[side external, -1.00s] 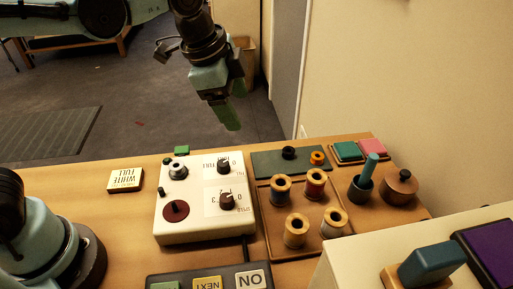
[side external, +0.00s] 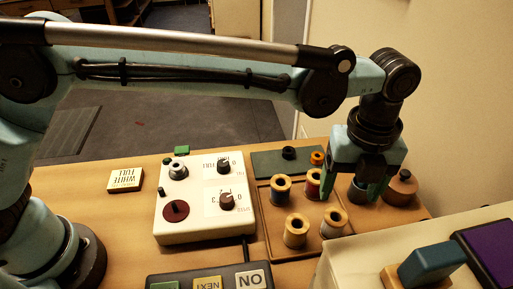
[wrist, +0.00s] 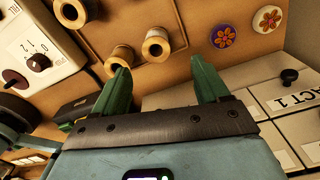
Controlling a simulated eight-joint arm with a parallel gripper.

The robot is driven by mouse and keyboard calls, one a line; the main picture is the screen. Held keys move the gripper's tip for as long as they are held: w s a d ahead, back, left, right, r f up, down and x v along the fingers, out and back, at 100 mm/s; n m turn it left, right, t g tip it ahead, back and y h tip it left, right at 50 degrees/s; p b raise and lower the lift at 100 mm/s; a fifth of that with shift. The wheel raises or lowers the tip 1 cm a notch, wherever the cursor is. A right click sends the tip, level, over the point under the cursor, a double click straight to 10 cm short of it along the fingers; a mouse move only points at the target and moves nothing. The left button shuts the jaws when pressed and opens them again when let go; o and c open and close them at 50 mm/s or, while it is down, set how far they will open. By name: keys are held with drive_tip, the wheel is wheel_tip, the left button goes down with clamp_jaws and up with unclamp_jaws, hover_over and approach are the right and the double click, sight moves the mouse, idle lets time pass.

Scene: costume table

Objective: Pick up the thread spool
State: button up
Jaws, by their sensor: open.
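Several thread spools stand upright on a wooden tray (side external: 265,222). In the side view they are a back left spool (side external: 280,187), a back right spool with red thread (side external: 312,183), a front left spool (side external: 295,230) and a front right spool (side external: 333,222). My gripper (side external: 351,192) is open and points down over the tray's right side, partly covering the red spool. In the wrist view my gripper (wrist: 158,68) is empty. One spool (wrist: 157,44) shows beyond the gap between the fingers, and another (wrist: 122,55) is beside the left fingertip. Exact height is unclear.
A white control box (side external: 205,205) stands left of the tray. A wooden lidded pot (side external: 402,187) stands right of my gripper. A pale raised surface (side external: 365,258) is in front.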

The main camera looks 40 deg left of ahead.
sight(333, 224)
wheel_tip(333, 224, down, 5)
drive_tip(key=shift+r, duration=0.1)
drive_tip(key=shift+a+f, duration=0.2)
drive_tip(key=shift+f, duration=1.25)
drive_tip(key=shift+a+f, duration=0.15)
drive_tip(key=shift+f, duration=1.25)
drive_tip(key=shift+c, duration=0.3)
drive_tip(key=c, duration=1)
